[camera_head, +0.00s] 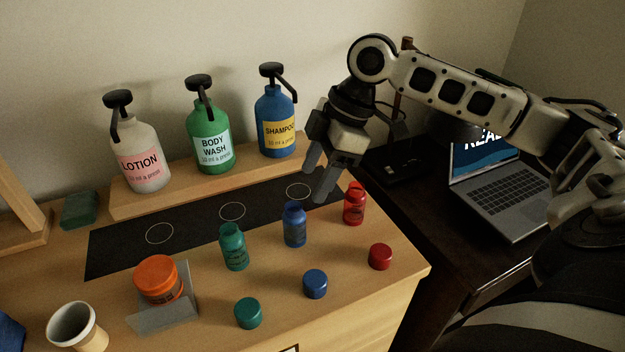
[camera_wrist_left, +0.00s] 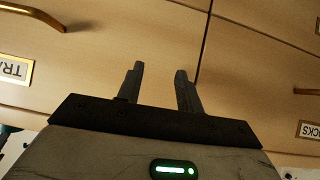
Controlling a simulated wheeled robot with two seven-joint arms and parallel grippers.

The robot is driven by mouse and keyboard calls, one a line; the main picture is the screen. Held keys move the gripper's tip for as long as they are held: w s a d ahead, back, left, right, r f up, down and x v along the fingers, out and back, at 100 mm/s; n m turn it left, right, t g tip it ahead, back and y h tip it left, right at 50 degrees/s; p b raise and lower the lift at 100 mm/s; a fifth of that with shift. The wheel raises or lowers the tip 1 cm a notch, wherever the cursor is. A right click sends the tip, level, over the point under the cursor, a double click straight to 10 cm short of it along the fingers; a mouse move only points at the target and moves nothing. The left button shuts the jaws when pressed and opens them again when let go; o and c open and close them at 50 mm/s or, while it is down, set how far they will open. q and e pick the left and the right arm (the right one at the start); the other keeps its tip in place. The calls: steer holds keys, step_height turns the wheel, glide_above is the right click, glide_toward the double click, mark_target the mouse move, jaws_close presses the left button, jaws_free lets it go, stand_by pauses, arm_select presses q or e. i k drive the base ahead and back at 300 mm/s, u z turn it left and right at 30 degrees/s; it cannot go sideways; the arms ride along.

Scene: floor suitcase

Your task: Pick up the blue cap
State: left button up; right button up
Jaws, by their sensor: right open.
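The blue cap (camera_head: 315,284) lies on the wooden top near its front edge, between the green cap (camera_head: 248,313) and the red cap (camera_head: 380,257). The open blue bottle (camera_head: 294,224) stands behind it. My right gripper (camera_head: 320,182) is open and empty, pointing down above the black mat, behind and above the blue bottle and apart from the cap. My left gripper (camera_wrist_left: 160,88) shows in the left wrist view with its fingers apart and nothing between them, in front of wooden drawer fronts. It is not in the head view.
A green bottle (camera_head: 234,247) and a red bottle (camera_head: 354,204) stand beside the blue bottle. Pump bottles stand on a raised shelf (camera_head: 230,174) at the back. An orange-lidded jar (camera_head: 158,280) and a cup (camera_head: 77,327) are at left. A laptop (camera_head: 498,190) is on the dark desk at right.

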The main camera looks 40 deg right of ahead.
mark_target(315, 280)
steer(key=k, duration=1)
